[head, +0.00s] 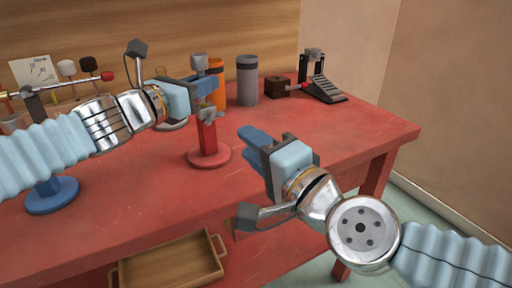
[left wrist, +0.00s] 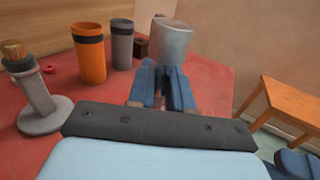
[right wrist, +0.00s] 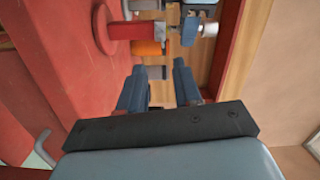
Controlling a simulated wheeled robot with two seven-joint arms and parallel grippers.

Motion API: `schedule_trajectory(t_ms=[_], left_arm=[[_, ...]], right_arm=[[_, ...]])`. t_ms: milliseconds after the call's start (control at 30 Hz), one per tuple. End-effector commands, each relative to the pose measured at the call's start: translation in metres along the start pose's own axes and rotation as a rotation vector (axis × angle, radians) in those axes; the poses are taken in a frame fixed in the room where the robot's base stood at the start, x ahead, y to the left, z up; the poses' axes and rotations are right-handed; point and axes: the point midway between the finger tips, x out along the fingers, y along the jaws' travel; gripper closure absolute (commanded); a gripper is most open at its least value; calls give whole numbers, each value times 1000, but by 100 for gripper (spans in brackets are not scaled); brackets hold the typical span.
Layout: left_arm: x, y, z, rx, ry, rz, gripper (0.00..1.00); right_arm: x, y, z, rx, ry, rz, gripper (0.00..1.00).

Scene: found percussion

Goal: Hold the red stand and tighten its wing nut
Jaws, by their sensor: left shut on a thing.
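The red stand (head: 207,138) stands upright on its round base on the red table. A grey wing nut (head: 210,115) sits near the top of its red post, and a grey metal cylinder (head: 199,63) tops it. My left gripper (head: 207,84) is shut on the stand's upper part, just under the cylinder, which also shows beyond the fingers in the left wrist view (left wrist: 170,42). My right gripper (head: 257,143) is open and empty, to the right of the stand and apart from it. In the right wrist view the wing nut (right wrist: 160,32) lies beyond its fingers.
An orange cup (head: 216,92) and a grey cup (head: 247,82) stand behind the red stand. A brown block (head: 278,88) and a pedal (head: 324,90) are at the back right. A blue stand base (head: 52,195) is at left. A wooden tray (head: 170,266) is below the table front.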

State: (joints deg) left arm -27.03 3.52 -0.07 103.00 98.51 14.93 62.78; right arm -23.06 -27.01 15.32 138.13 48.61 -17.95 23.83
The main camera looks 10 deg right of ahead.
Motion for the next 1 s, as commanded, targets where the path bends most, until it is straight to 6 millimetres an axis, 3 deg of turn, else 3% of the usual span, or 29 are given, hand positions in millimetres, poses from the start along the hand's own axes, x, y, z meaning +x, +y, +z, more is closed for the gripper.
schedule_trajectory(t_ms=[333,467,567,667,1000], left_arm=[[0,0,0,0,0,-1,100],[0,0,0,0,-1,-1,100],[0,0,0,0,-1,-1,100],[0,0,0,0,-1,-1,100],[0,0,0,0,-1,-1,100]], right_arm=[[-7,0,1,-1,-1,0,67],[-7,0,1,-25,-1,0,48],[-7,0,1,-135,0,-1,33],[-7,0,1,-352,1,-1,30],[-7,-1,4,-1324,0,-4,30]])
